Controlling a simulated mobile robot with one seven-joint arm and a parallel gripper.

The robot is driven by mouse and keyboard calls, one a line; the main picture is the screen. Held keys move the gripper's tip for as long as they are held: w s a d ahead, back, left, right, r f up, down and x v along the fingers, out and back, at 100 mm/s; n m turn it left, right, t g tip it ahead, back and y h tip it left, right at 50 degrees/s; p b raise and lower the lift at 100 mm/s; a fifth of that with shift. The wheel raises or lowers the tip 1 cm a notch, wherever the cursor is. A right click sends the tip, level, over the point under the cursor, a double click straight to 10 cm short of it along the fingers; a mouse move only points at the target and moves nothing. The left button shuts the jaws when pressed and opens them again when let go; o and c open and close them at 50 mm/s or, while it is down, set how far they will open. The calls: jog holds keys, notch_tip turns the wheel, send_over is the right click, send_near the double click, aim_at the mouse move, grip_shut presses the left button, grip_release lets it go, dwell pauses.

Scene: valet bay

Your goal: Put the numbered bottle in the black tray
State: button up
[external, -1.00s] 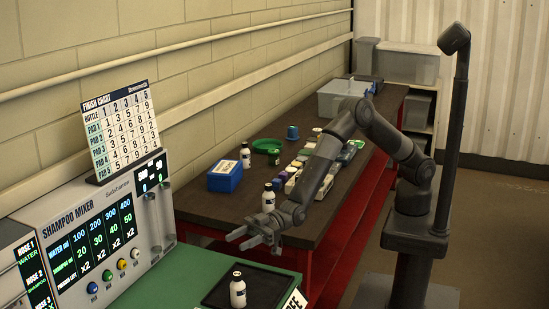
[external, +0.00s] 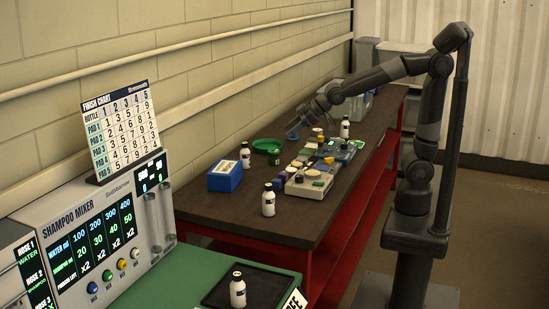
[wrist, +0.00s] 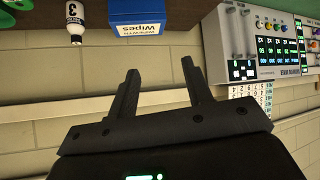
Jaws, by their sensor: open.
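A white bottle with a black cap and a large number 3 (wrist: 75,14) appears upside down at the top left of the wrist view. It is beside the blue wipes box (wrist: 152,12). In the external view a white bottle (external: 245,155) stands behind that box (external: 225,176). Other white bottles stand at the table's front (external: 268,200) and farther back (external: 345,127); their numbers are unreadable. The black tray (external: 268,287) lies on the green surface with a white bottle (external: 238,290) on it. My gripper (external: 303,128) is open and empty above the table's far part, also in the wrist view (wrist: 160,68).
A green dish (external: 267,145), a small dark bottle (external: 274,157) and several pads and devices (external: 310,180) crowd the table's middle. A clear bin (external: 358,100) is at the back. The shampoo mixer (external: 95,240) and finish chart (external: 122,128) stand left. The table's front left is mostly bare.

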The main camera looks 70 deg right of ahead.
jog(key=s+d+f+m+g+h, duration=0.1)
jog(key=s+d+f+m, duration=0.1)
jog(key=s+d, duration=0.8)
jog(key=s+d+f+m+g+h, duration=0.2)
jog(key=s+d+m, duration=0.1)
jog(key=s+d, duration=0.7)
jog(key=shift+s+m+g+h, duration=0.3)
jog(key=shift+s+m, duration=0.1)
jog(key=shift+s, duration=0.65)
